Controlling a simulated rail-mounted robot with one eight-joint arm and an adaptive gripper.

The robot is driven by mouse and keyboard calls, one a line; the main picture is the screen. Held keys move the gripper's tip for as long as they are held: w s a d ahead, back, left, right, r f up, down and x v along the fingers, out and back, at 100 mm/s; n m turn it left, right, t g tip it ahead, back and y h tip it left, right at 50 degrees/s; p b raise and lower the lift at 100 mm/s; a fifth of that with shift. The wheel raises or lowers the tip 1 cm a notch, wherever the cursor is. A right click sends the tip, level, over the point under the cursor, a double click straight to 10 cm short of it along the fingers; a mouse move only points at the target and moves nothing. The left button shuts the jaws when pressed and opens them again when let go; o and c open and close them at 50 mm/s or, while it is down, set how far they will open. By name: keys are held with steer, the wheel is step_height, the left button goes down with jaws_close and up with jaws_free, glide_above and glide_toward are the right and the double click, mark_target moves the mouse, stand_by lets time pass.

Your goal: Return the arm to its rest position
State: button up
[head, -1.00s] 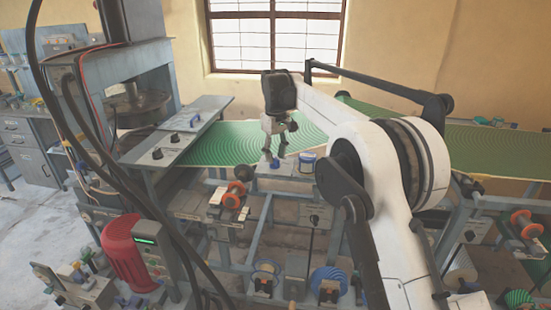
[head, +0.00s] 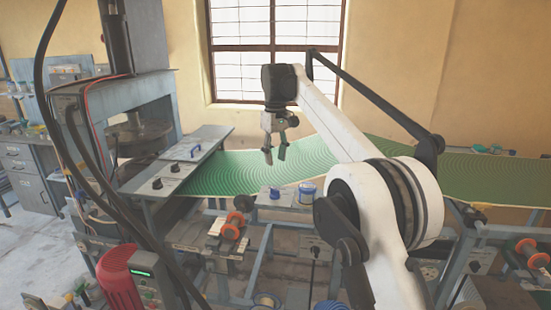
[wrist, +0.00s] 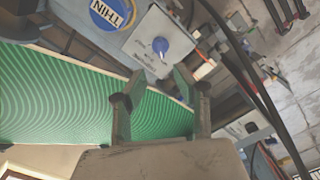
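My gripper (head: 276,156) hangs with its fingers down, in front of the green ringed sheet and above the small box with a blue knob (head: 274,196). In the wrist view my gripper (wrist: 160,84) has its two fingers well apart with nothing between them. It is open and empty. The blue-knob box (wrist: 140,48) shows beyond the fingertips, apart from them. My white arm reaches from the lower right up to a bend and over toward the window.
The green sheet (head: 245,172) spans the middle toward the right. The press (head: 150,90) stands at left, with hanging black cables. A red motor (head: 120,280) is lower left.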

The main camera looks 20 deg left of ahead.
steer(key=s+d+r+m+t+b, duration=0.1)
steer(key=d+r, duration=0.2)
steer(key=d, duration=0.4)
steer(key=s+d+r+m+b, duration=0.1)
steer(key=d+r+m, duration=0.15)
steer(key=d, duration=0.35)
steer(key=s+d+r+m+t+y+b, duration=0.1)
steer(key=s+d, duration=0.4)
steer(key=d, duration=0.3)
steer(key=s+d+r+m+t, duration=0.1)
steer(key=s+d+m, duration=0.1)
steer(key=s+d, duration=0.45)
steer(key=s+d+f+m+t+b, duration=0.1)
steer(key=s+d+f+m+t, duration=0.1)
steer(key=s+d+f, duration=0.7)
steer(key=s+d+f+m+t+h+b, duration=0.1)
steer(key=s+d+f+m+t+b, duration=0.1)
steer(key=s+d+f, duration=0.8)
steer(key=s+f+m, duration=0.1)
steer(key=s, duration=0.6)
steer(key=shift+s, duration=0.15)
